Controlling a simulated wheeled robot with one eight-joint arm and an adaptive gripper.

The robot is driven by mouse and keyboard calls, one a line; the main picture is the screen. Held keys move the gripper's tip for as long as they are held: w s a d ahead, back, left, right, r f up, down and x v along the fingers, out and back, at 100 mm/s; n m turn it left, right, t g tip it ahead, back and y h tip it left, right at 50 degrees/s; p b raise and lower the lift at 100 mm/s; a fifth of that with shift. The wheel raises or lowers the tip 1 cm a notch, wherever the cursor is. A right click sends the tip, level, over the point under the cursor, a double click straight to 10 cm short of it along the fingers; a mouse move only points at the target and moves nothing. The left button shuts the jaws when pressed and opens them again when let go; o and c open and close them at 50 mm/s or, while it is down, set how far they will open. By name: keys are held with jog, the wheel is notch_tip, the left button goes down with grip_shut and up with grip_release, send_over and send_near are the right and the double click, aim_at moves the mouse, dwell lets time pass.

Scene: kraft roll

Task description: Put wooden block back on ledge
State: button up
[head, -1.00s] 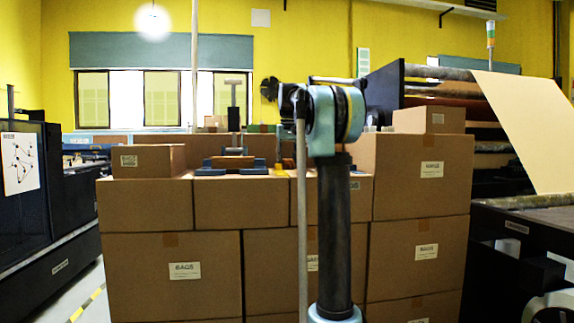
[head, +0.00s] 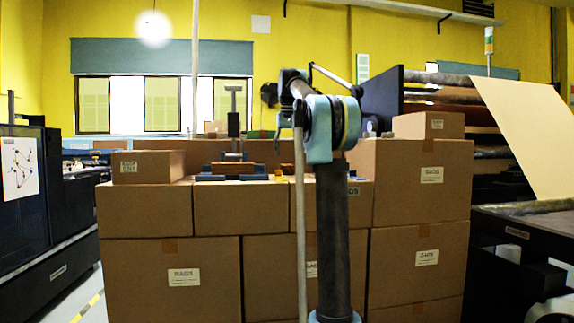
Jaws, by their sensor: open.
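A brown piece that looks like the wooden block (head: 237,168) lies on a blue holder (head: 240,178) on top of the carton stack; it is small, and I cannot be sure of it. My gripper (head: 279,137) hangs below the wrist, left of my arm's thick joint, above the cartons and to the right of the brown piece. It is small and dark, appears apart from the brown piece, and holds nothing I can see. A small yellow thing (head: 281,178) lies below it. I cannot make out which surface is the ledge.
Stacked cartons (head: 170,265) fill the middle. Small cartons stand on top at left (head: 148,166) and right (head: 428,125). A dark upright post with a crossbar (head: 233,112) rises behind the holder. A dark machine with a paper roll (head: 520,130) stands right, another dark machine (head: 30,220) left.

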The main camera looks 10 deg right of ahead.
jog(key=shift+s+r, duration=0.15)
jog(key=shift+r, duration=1.1)
jog(key=shift+s+r, duration=0.15)
jog(key=shift+r, duration=1.05)
